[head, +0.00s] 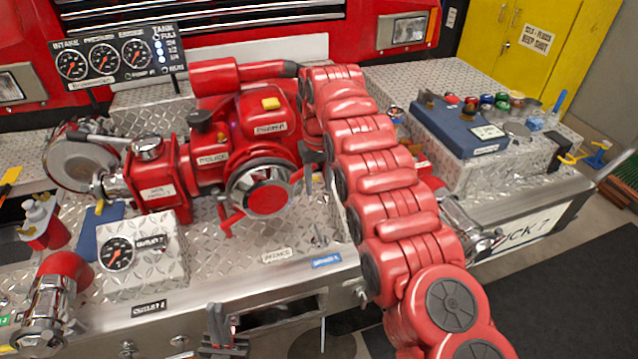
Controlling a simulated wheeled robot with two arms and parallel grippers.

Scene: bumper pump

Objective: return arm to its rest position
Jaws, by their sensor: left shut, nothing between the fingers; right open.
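My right arm (385,185), a chain of red rounded segments, reaches from the lower right up past the pump and bends down at its far end. Its dark gripper (314,172) points down just right of the red pump (245,125); it is open and partly hidden by the arm. My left gripper (218,322) is at the bottom edge, in front of the bumper's front face. It is shut and empty, and its arm is out of view.
A gauge box (143,252) and a red elbow outlet (58,290) are at left. A blue-topped box (470,128) with coloured caps is at right. Bare tread plate (235,238) lies before the pump.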

